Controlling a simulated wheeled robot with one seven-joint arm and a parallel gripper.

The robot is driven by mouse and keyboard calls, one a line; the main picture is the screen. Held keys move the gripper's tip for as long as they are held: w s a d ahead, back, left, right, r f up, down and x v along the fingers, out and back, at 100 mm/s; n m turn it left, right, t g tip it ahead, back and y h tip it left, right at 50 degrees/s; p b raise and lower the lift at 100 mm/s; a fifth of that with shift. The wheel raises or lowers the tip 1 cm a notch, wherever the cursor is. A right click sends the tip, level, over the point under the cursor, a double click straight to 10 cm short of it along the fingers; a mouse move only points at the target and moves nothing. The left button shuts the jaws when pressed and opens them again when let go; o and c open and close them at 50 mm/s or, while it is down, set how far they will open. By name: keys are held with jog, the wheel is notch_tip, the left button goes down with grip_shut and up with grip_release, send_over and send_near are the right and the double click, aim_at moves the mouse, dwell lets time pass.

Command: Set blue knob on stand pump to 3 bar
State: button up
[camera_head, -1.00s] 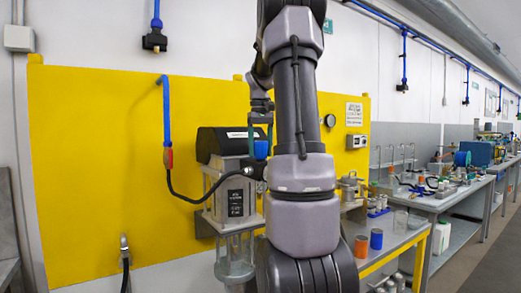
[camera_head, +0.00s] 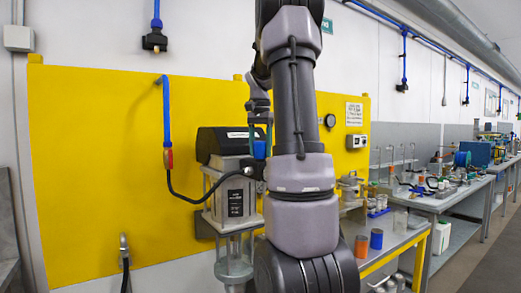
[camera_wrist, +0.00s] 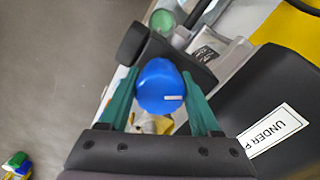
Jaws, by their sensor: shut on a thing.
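The blue knob (camera_wrist: 160,86) sits between the two green fingers of my gripper (camera_wrist: 162,100) in the wrist view. A white mark line shows on its face, pointing to the right. My gripper is shut on the knob. In the head view the blue knob (camera_head: 260,150) shows at the right side of the stand pump (camera_head: 234,200), just left of my arm. The pump has a black top and a grey and glass body in front of the yellow panel. I cannot read any scale around the knob.
A black hose runs from the red-handled valve (camera_head: 169,158) to the pump. A round gauge (camera_head: 330,121) hangs on the yellow panel (camera_head: 90,180). To the right, a bench holds an orange cup (camera_head: 361,246) and a blue cup (camera_head: 376,239). The floor at far right is clear.

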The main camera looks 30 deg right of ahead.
jog(key=shift+r+m, duration=0.1)
jog(key=shift+m, duration=0.4)
jog(key=o, duration=1.4)
notch_tip(320, 180, up, 11)
jog(key=shift+f, duration=0.1)
